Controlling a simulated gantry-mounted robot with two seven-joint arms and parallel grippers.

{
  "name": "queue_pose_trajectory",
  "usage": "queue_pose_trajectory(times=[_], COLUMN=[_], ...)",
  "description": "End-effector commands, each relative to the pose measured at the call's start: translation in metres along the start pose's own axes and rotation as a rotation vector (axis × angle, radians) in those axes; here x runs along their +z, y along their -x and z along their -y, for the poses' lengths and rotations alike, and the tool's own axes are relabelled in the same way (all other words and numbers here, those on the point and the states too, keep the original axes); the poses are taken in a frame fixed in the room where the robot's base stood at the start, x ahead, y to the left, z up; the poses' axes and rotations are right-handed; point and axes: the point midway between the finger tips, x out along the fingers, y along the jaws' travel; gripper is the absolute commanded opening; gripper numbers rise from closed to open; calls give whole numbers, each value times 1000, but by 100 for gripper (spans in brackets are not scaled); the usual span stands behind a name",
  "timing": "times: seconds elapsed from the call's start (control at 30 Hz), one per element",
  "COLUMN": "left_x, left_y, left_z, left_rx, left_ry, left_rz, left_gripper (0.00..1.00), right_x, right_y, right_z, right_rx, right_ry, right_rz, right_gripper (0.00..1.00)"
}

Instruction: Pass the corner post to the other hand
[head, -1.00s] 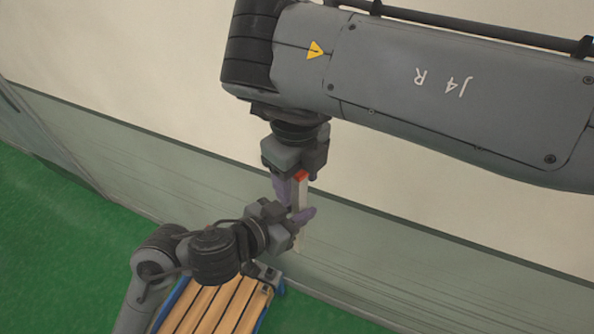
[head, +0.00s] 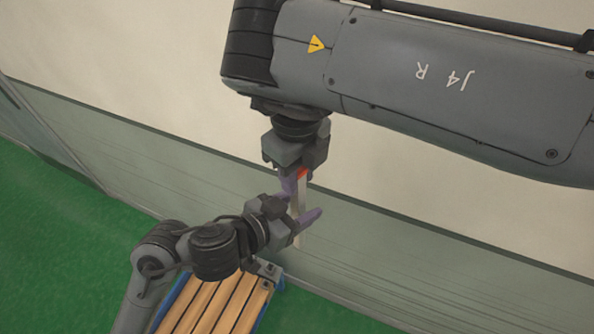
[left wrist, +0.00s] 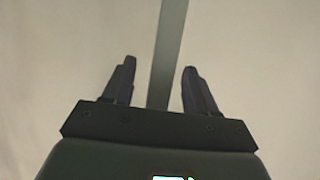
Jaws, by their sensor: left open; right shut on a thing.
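The corner post (head: 301,200) is a slim pale bar with a red part near its top. It hangs roughly upright in the head view. My right gripper (head: 294,185) is shut on its upper end from above. My left gripper (head: 306,214) comes in from the left at the post's lower half and is open. In the left wrist view the post (left wrist: 168,55) runs between the two spread fingers of my left gripper (left wrist: 157,68), with gaps showing on both sides. The post's lower tip shows below the left gripper in the head view.
A bench with wooden slats and blue edges (head: 207,304) stands below my left arm on a green floor (head: 60,240). A grey-green wall panel (head: 430,250) with a cream wall (head: 120,60) above it lies behind both grippers.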

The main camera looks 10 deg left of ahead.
Motion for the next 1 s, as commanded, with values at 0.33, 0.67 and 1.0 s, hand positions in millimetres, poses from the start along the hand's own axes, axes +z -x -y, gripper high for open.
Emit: queue_pose_trajectory(times=[0.33,0.67,1.0], left_x=[-1,0,-40], left_y=[39,72,83], left_z=[1,0,42], left_rx=[-3,-2,-236], left_ry=[-6,-35,-356], left_rz=[-2,-1,-81], left_gripper=[58,58,58], right_x=[0,0,0], right_y=[0,0,0], right_z=[0,0,0], right_rx=[-1,-1,-1], right_ry=[-1,-1,-1], right_rz=[1,1,1], right_gripper=[0,0,0])
